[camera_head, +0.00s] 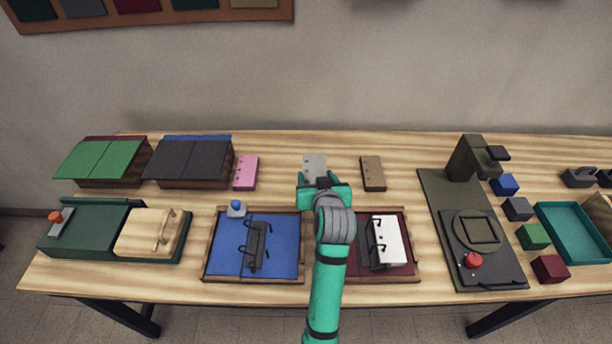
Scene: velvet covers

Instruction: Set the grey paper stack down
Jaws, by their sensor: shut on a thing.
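The grey paper stack (314,164) is a small pale grey block with dark holes, at the middle of the table's back half. It lies between a pink stack (246,172) on the left and a brown stack (373,173) on the right. My gripper (318,183) is at its near end and shut on it. The gripper hides the stack's near part and the fingertips. I cannot tell whether the stack touches the table or is held just above it.
Below my arm lie a blue cover (285,263) and a dark red cover (400,268) in wooden frames, with black clips. A dark press (470,230) stands to the right, near coloured blocks and a teal tray (545,212). Green and dark boards are at the back left.

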